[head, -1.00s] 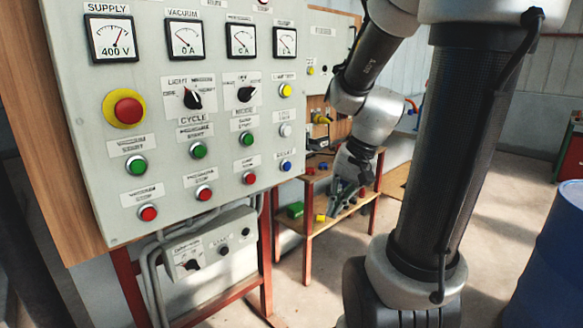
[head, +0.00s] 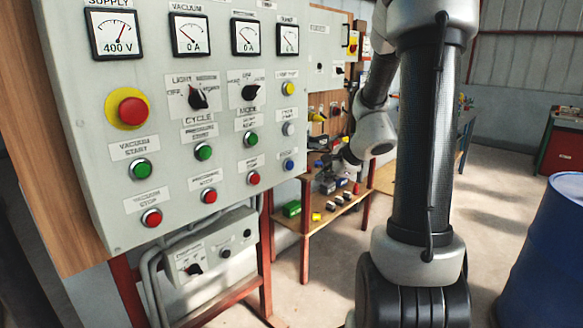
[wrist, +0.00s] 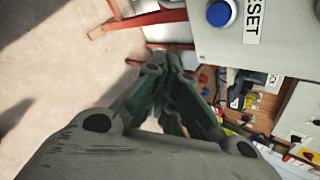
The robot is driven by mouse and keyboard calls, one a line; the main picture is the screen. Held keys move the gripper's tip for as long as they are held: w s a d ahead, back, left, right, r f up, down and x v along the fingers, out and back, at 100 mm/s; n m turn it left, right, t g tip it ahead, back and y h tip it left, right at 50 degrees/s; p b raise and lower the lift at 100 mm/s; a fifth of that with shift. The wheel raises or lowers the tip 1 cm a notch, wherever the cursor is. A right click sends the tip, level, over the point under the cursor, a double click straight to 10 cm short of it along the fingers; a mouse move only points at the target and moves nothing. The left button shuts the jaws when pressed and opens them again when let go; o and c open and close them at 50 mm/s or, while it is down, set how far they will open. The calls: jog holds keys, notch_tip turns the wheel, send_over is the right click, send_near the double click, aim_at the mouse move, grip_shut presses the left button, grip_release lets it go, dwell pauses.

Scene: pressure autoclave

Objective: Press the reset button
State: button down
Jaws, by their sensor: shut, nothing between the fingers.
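The reset button is a round blue button (head: 288,164) at the lower right corner of the grey control panel (head: 235,215). In the wrist view the blue button (wrist: 221,13) is at the top, beside its RESET label (wrist: 255,18). My gripper (wrist: 168,62) has dark green fingers, shut and empty. In the wrist view the fingertips are below and left of the button, apart from it. In the head view my arm is right of the panel, and the gripper cannot be made out clearly.
Red and green buttons, dials and a red emergency stop (head: 131,111) fill the panel. A wooden shelf (head: 290,228) with small parts stands behind it. A blue barrel (head: 550,255) is at the right. The floor between is clear.

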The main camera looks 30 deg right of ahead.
jog(key=shift+w, duration=0.1)
jog(key=w+a, duration=0.3)
jog(key=w, duration=0.5)
jog(key=shift+w+a, duration=0.1)
jog(key=shift+w, duration=0.05)
dwell(1.4)
jog(key=shift+w+a, duration=0.1)
jog(key=shift+w, duration=0.2)
jog(key=shift+w+a, duration=0.15)
jog(key=shift+w, duration=0.25)
dwell(0.6)
jog(key=shift+s, duration=0.15)
jog(key=shift+s+d, duration=0.3)
jog(key=shift+s, duration=0.35)
jog(key=shift+s+d, duration=0.3)
jog(key=shift+s, duration=0.5)
jog(key=shift+s+d, duration=0.25)
jog(key=shift+s, duration=0.55)
jog(key=shift+s+d, duration=0.3)
jog(key=shift+s, duration=0.5)
